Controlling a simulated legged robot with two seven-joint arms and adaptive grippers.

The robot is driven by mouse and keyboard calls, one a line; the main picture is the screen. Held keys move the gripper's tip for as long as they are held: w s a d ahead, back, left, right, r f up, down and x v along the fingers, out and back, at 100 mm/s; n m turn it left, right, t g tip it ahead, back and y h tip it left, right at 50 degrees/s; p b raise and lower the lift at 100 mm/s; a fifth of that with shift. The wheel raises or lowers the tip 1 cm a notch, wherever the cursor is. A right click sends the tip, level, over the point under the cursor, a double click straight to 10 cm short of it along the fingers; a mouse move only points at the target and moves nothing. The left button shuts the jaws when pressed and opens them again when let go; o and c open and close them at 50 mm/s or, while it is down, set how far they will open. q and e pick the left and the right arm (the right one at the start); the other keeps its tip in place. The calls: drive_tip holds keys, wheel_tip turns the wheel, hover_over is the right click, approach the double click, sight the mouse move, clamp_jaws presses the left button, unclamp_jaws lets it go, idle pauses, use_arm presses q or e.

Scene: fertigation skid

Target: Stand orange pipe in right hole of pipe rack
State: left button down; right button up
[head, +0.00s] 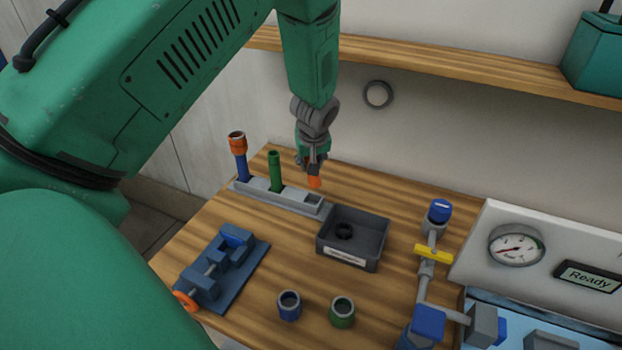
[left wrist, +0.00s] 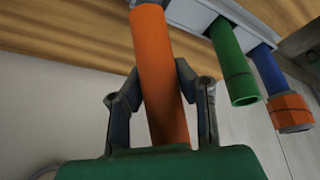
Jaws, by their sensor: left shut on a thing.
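The orange pipe (left wrist: 162,75) is between the two fingers of my left gripper (left wrist: 162,90), which is shut on it. In the head view my left gripper (head: 313,162) hangs above the right end of the grey pipe rack (head: 250,190), and only a short orange piece shows below the fingers. The rack's right hole (head: 313,199) shows just below the pipe, with no pipe seen standing in it. I cannot tell the exact gap between pipe and hole. A green pipe (head: 275,170) stands in the middle and a blue pipe (head: 241,165) at the left. My right gripper is not in view.
An orange fitting (head: 237,142) caps the blue pipe. A dark tray (head: 350,255) with a black ring stands right of the rack. A blue vise (head: 222,265), two loose collars (head: 289,305) (head: 342,311) and a valve pipe (head: 433,250) stand nearer. A shelf (head: 450,65) runs along the wall.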

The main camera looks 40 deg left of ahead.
sight(314, 186)
use_arm(q)
wheel_tip(314, 186, up, 2)
drive_tip(key=shift+a+r, duration=0.1)
drive_tip(key=shift+w+a+m+t, duration=0.1)
drive_tip(key=shift+a+m+t, duration=0.2)
drive_tip(key=shift+m, duration=0.1)
drive_tip(key=m+t+h+p, duration=0.1)
drive_tip(key=m, duration=0.2)
drive_tip(key=f+m+t+h+p, duration=0.1)
drive_tip(key=m+t+p, duration=0.1)
drive_tip(key=m, duration=0.2)
drive_tip(key=d+f+m+t+h+p, duration=0.1)
drive_tip(key=m+t, duration=0.1)
drive_tip(key=m, duration=0.1)
drive_tip(key=shift+f+p, duration=0.2)
drive_tip(key=shift+p, duration=0.2)
drive_tip(key=shift+s+d+m+t+h, duration=0.25)
drive_tip(key=shift+d+m+t+h, duration=0.3)
drive_tip(key=shift+m, duration=0.25)
drive_tip(key=shift+d+f, duration=0.15)
drive_tip(key=shift+f, duration=0.1)
wheel_tip(314, 186, down, 6)
drive_tip(key=b, duration=0.5)
drive_tip(key=shift+f+b, duration=0.15)
drive_tip(key=shift+b, duration=0.2)
drive_tip(key=shift+f+b, duration=0.3)
drive_tip(key=shift+f, duration=0.15)
